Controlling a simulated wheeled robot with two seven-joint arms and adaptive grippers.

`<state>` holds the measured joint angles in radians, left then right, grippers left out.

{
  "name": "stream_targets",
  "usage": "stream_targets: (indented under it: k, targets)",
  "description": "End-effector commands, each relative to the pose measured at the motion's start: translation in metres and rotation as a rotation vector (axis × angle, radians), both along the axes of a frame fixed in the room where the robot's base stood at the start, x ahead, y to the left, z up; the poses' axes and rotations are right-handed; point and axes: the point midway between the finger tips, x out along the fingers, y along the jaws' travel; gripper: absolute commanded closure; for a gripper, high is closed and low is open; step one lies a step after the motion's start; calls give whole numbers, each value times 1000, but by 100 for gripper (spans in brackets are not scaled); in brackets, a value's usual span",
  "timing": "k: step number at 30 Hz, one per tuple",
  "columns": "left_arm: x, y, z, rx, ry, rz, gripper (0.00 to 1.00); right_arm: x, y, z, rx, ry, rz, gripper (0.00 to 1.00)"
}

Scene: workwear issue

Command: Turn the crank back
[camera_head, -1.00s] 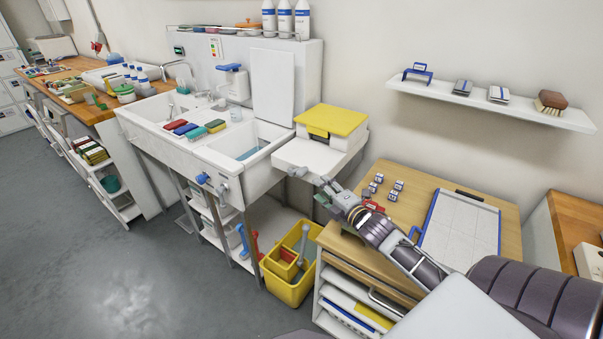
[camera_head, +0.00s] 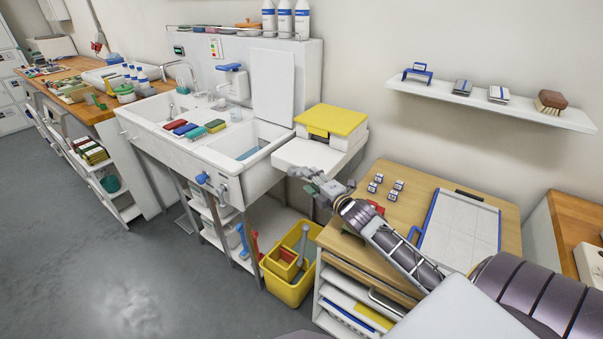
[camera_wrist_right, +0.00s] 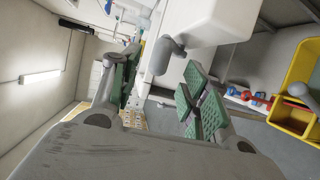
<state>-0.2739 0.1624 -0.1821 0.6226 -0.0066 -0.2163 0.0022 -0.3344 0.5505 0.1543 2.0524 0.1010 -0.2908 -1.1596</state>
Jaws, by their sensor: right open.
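The crank's grey grip (camera_head: 295,171) sticks out at the front of the white device with a yellow lid (camera_head: 331,121), at the sink's right end. My right gripper (camera_head: 308,180) is right at the grip, its fingers pointing left. In the right wrist view, the grey rounded grip (camera_wrist_right: 165,56) shows beyond and between the green-padded fingers of the open right gripper (camera_wrist_right: 157,86). The pads look apart from it, and contact cannot be made out. My left gripper is not in view.
A wooden-topped cabinet (camera_head: 405,190) with a blue-edged board (camera_head: 460,229) lies under my right arm. A yellow bucket (camera_head: 290,285) stands on the floor below. The double sink (camera_head: 200,150) is to the left.

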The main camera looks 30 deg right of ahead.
Motion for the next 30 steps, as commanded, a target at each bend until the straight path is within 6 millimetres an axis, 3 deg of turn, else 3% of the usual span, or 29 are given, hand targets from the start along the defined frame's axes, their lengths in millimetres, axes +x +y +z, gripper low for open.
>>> stream_targets:
  k: [18, 30]
  targets:
    - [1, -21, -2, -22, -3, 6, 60, 41, 0, -4, 0, 0, 0, 54]
    - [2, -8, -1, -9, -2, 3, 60, 65, 0, -6, 0, -1, 0, 54]
